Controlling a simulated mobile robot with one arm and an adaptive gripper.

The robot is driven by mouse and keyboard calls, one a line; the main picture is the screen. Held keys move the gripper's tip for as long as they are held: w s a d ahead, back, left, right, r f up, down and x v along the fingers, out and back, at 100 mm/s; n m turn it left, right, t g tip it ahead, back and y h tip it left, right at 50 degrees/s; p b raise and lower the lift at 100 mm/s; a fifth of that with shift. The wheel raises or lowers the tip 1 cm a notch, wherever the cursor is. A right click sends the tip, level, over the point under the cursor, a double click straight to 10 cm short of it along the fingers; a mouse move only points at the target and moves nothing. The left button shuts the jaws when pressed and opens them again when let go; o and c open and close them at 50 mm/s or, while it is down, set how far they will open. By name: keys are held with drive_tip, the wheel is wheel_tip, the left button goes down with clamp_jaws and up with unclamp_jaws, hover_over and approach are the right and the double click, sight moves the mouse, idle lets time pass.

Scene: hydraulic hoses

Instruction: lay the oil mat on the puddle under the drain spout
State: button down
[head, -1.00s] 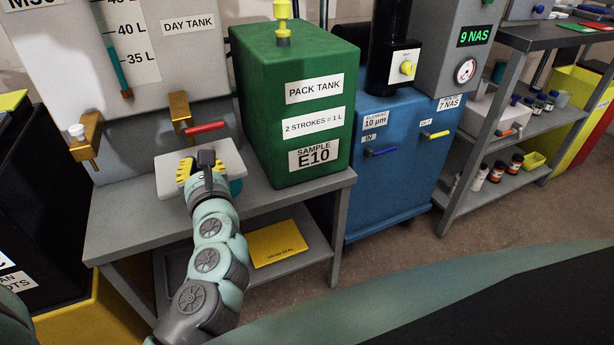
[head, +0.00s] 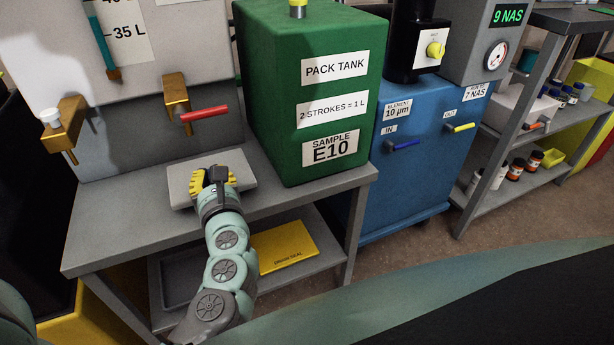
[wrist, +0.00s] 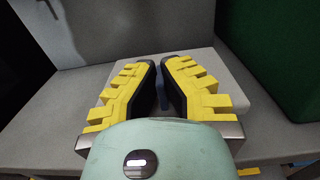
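The oil mat (head: 240,167) is a pale grey rectangular pad. It appears low over or on the grey bench top, in front of the day tank and left of the green pack tank. My gripper (head: 215,175) is at the mat's middle, with its yellow-toothed fingers closed in on a small blue-grey piece at the mat; in the wrist view the fingers (wrist: 163,68) converge there and the mat (wrist: 208,70) spreads beneath. A brass spout with a red lever (head: 176,98) is behind the mat; another brass spout with a white knob (head: 62,128) is farther left. No puddle is visible.
The green pack tank (head: 300,110) stands close right of the mat. Bare bench top (head: 110,235) lies to the left. A yellow packet (head: 285,248) lies on the lower shelf. A blue filter unit (head: 420,150) stands beyond the bench.

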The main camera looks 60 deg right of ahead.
wheel_tip(320, 180, down, 2)
drive_tip(key=shift+s+f+b, duration=0.1)
drive_tip(key=shift+f+b, duration=0.05)
drive_tip(key=shift+b, duration=0.25)
drive_tip(key=c, duration=1.1)
unclamp_jaws()
drive_tip(key=shift+c, duration=0.2)
drive_tip(key=shift+r, duration=0.25)
drive_tip(key=p+v, duration=0.2)
drive_tip(key=v, duration=1)
drive_tip(key=shift+f, duration=0.15)
